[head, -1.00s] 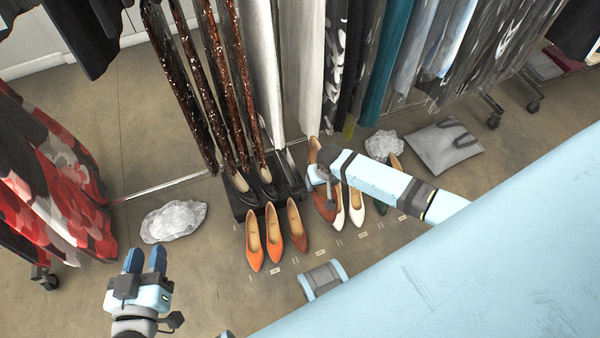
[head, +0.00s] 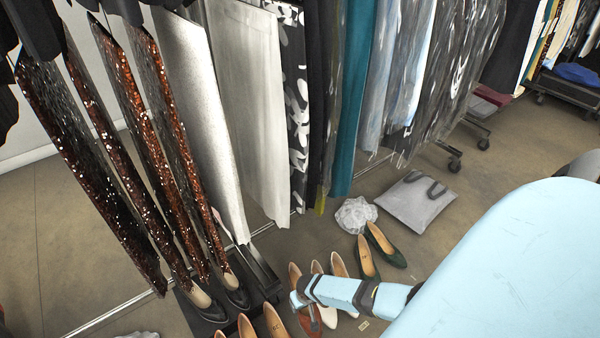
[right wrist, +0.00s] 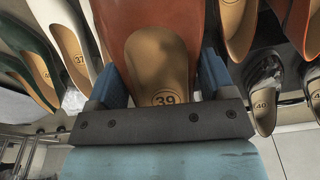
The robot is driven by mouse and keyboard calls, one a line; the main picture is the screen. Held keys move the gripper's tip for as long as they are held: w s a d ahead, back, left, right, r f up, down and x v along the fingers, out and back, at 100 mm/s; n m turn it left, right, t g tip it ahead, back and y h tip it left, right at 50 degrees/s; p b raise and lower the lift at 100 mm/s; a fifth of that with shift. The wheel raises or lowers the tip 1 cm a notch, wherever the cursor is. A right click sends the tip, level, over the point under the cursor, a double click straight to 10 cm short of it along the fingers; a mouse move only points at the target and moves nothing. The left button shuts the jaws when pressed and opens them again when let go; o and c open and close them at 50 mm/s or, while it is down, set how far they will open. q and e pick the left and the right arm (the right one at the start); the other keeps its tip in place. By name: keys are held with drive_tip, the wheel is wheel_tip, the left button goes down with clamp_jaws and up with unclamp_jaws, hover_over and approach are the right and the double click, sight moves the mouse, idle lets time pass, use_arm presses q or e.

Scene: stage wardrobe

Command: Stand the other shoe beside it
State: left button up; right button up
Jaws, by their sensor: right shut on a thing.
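My right gripper (right wrist: 158,92) is shut on a brown pump (right wrist: 165,40), with one blue finger on each side of it. The number 39 shows on its tan insole. In the head view this pump (head: 295,275) is partly hidden by my right gripper (head: 300,300), beside a white pump (head: 318,284). I cannot tell whether it touches the floor. Another brown pump (head: 273,320) stands at the bottom edge, left of the held one. It appears to be the neighbouring brown pump (right wrist: 240,25) in the right wrist view. My left gripper is out of view.
An orange pump (head: 245,326) is cut off at the bottom edge. Black pumps (head: 235,297) stand on a dark platform. Green pumps (head: 366,258), a crumpled white bundle (head: 355,215) and a grey bag (head: 417,200) lie to the right. Hanging clothes line the back.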

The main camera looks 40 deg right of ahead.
wheel_tip(320, 180, down, 8)
drive_tip(key=b, duration=0.4)
drive_tip(key=shift+f, duration=0.1)
wheel_tip(320, 180, down, 2)
drive_tip(key=shift+f+b, duration=0.2)
drive_tip(key=shift+b, duration=0.9)
drive_tip(key=shift+w+f, duration=0.1)
drive_tip(key=shift+f, duration=0.25)
wheel_tip(320, 180, down, 3)
drive_tip(key=b, duration=0.3)
drive_tip(key=shift+f, duration=0.15)
drive_tip(key=shift+f+b, duration=0.25)
drive_tip(key=shift+b, duration=0.05)
drive_tip(key=shift+r, duration=0.15)
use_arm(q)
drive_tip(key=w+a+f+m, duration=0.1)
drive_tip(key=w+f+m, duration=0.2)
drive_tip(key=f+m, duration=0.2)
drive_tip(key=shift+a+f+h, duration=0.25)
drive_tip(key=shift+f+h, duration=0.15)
use_arm(e)
drive_tip(key=o, duration=1.1)
